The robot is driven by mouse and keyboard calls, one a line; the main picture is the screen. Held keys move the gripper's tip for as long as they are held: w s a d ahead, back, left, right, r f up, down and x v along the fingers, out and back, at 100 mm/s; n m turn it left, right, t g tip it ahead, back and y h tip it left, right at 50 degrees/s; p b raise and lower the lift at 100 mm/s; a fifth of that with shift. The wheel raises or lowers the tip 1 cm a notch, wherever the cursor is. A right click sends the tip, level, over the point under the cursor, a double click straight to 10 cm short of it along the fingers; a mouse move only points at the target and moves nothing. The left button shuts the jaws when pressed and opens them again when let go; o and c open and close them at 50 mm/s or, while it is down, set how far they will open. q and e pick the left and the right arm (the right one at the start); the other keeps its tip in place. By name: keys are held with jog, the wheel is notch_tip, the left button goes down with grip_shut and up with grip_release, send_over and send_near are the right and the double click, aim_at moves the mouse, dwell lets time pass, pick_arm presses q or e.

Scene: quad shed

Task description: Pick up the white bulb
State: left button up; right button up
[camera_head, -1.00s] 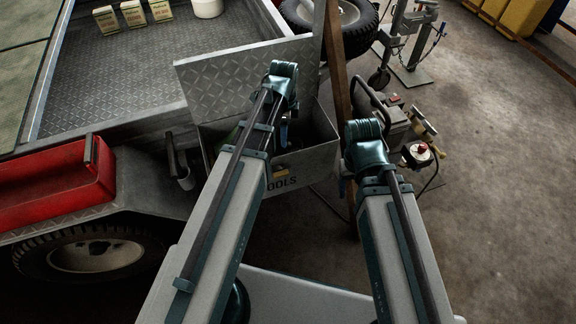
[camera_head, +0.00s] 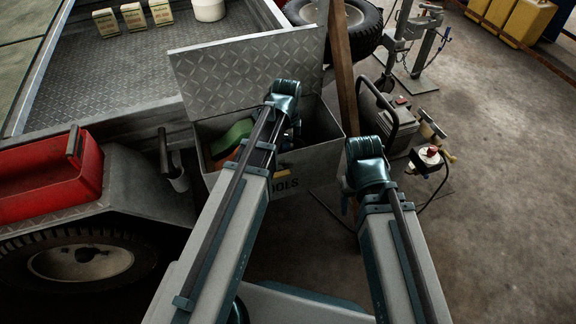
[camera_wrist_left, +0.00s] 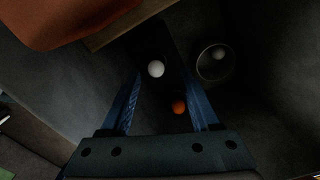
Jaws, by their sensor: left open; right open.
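In the left wrist view a small white round thing (camera_wrist_left: 156,69), which looks like the white bulb, lies on the dark floor of the toolbox. My left gripper (camera_wrist_left: 163,84) is open above it, its blue fingers to either side and nothing held. An orange ball (camera_wrist_left: 179,107) lies between the fingers, nearer the palm. A pale ring or cup (camera_wrist_left: 213,63) with a whitish round thing in it is to the right. In the head view my left gripper (camera_head: 291,130) reaches into the open toolbox (camera_head: 310,167); its tips are hidden. My right gripper (camera_head: 349,196) hangs outside the box, partly hidden by its wrist.
The toolbox lid (camera_head: 245,72) stands raised behind. A green thing (camera_head: 232,134) lies inside at left. A post (camera_head: 342,75) and a grey machine (camera_head: 400,128) stand close on the right. A red box (camera_head: 50,180) is at left. The floor at far right is clear.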

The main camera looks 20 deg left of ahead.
pick_arm(q)
jog(key=f+b, duration=0.4)
jog(key=shift+s+d+f, duration=0.1)
jog(key=shift+s+d, duration=0.15)
jog(key=shift+d, duration=0.05)
jog(key=shift+f+b, duration=0.45)
jog(key=shift+f, duration=0.05)
jog(key=shift+r, duration=0.1)
jog(key=shift+c, duration=0.3)
grip_shut()
